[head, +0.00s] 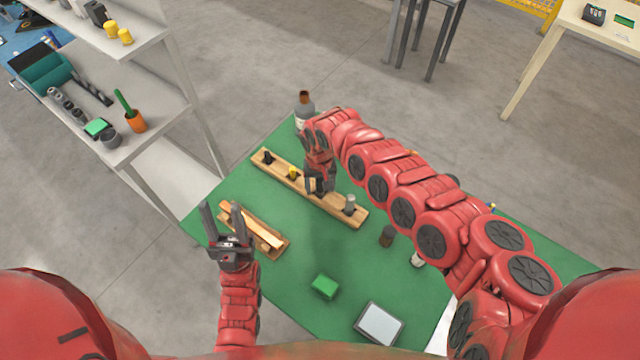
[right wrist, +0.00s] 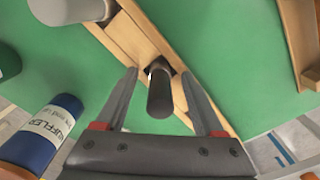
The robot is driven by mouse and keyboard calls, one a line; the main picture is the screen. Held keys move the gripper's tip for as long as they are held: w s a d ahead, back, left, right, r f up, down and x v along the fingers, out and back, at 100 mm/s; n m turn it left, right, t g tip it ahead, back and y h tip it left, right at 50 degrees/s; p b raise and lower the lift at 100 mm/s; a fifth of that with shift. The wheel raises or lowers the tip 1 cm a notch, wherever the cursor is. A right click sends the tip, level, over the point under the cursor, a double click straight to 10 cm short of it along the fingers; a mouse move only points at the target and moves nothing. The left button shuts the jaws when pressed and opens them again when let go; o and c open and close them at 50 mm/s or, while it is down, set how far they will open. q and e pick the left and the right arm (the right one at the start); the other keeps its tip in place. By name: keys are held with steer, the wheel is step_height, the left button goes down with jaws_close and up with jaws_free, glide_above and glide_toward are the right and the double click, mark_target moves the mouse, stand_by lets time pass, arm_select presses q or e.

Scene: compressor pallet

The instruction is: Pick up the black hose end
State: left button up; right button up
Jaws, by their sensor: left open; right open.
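A black cylindrical piece, which looks like the black hose end (right wrist: 160,95), stands in a slot of the wooden rack (head: 337,209). In the right wrist view it lies between the spread fingers of my right gripper (right wrist: 158,74), with gaps showing on both sides. In the head view my right gripper (head: 320,188) is over the middle of the rack and mostly hides that piece. Another small black piece (head: 268,158) stands at the rack's far left end. My left gripper (head: 222,208) is open and empty, left of a wooden tray.
The rack also holds a yellow piece (head: 293,173) and a grey cylinder (head: 349,205). On the green table (head: 310,255) are a wooden tray (head: 278,254), a green box (head: 325,286), a tablet-like panel (head: 380,323) and a bottle (head: 304,108). A shelf stands left.

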steer(key=shift+f, duration=0.2)
jaws_close()
steer(key=shift+r, duration=0.15)
stand_by(0.3)
